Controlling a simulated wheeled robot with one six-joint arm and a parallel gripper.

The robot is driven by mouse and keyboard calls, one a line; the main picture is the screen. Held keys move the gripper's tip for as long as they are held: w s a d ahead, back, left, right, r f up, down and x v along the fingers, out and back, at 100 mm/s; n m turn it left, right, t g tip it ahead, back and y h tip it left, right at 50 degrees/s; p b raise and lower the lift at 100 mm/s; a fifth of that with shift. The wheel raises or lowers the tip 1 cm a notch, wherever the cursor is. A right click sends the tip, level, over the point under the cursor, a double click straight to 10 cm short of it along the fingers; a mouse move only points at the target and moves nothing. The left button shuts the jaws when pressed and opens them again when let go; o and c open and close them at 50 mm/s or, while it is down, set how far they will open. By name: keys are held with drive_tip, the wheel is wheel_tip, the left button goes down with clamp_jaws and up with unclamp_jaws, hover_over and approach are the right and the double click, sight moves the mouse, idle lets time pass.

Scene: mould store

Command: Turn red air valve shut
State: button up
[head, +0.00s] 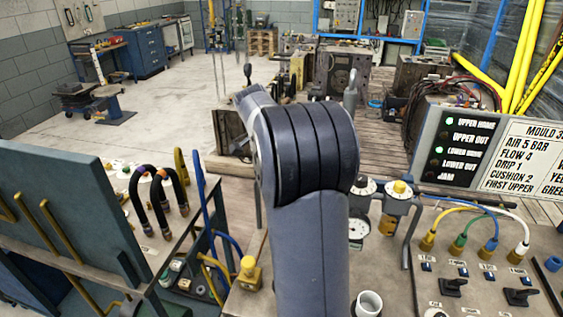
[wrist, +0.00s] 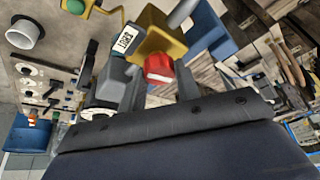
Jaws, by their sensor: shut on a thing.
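The red air valve (wrist: 158,68) shows in the wrist view as a red knob on a yellow, brass-like body (wrist: 155,38). A white tag (wrist: 124,40) with dark lettering, which seems to read SHUT, sits beside the body. My gripper (wrist: 158,82) has its grey fingers on either side of the red knob and is shut on it. The exact finger contact is partly hidden by the wrist housing. In the head view my arm covers the valve and the gripper.
A white cup (head: 367,303) stands on the bench near my arm. A blue-grey panel (head: 65,215) rises at far left.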

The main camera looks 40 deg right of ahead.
drive_tip(key=shift+w+m+g, duration=0.1)
drive_tip(key=shift+m+g, duration=0.2)
drive_tip(key=shift+m, duration=0.5)
drive_tip(key=o, duration=1)
drive_tip(key=shift+c, duration=0.2)
drive_tip(key=v, duration=1)
drive_tip(key=shift+r+b, duration=0.3)
drive_tip(key=shift+r, duration=0.1)
drive_tip(key=shift+a+f, duration=0.1)
